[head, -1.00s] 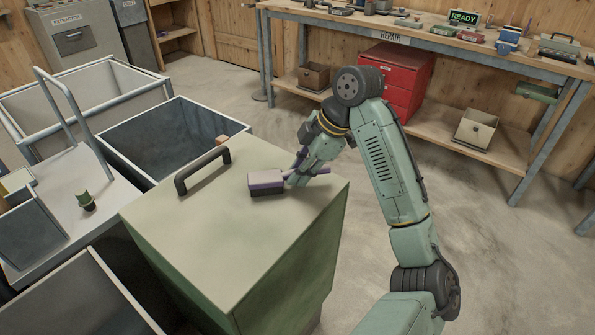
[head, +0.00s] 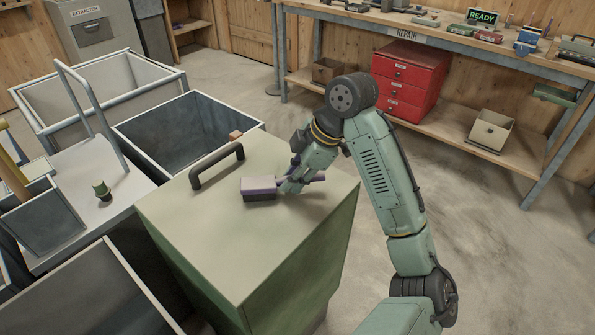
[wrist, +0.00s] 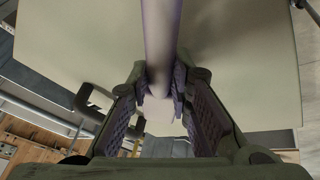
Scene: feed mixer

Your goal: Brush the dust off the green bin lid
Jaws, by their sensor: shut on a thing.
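The green bin (head: 305,270) stands in the middle of the head view, its flat lid (head: 225,235) a dull, dusty grey-green with a dark handle (head: 217,166) near the far left edge. My gripper (head: 289,184) is low over the right part of the lid and shut on the handle of a purple brush (head: 260,184). The brush head is on or just above the lid, dark bristles down; I cannot tell if they touch. In the wrist view the brush handle (wrist: 160,40) runs up from between the fingers, with the lid (wrist: 240,60) behind it.
Open grey bins (head: 185,130) stand behind and left of the green bin. A grey cart (head: 85,185) with a small green-topped object (head: 102,190) is at the left. A repair bench (head: 460,50) with a red drawer unit (head: 408,80) stands at the back right.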

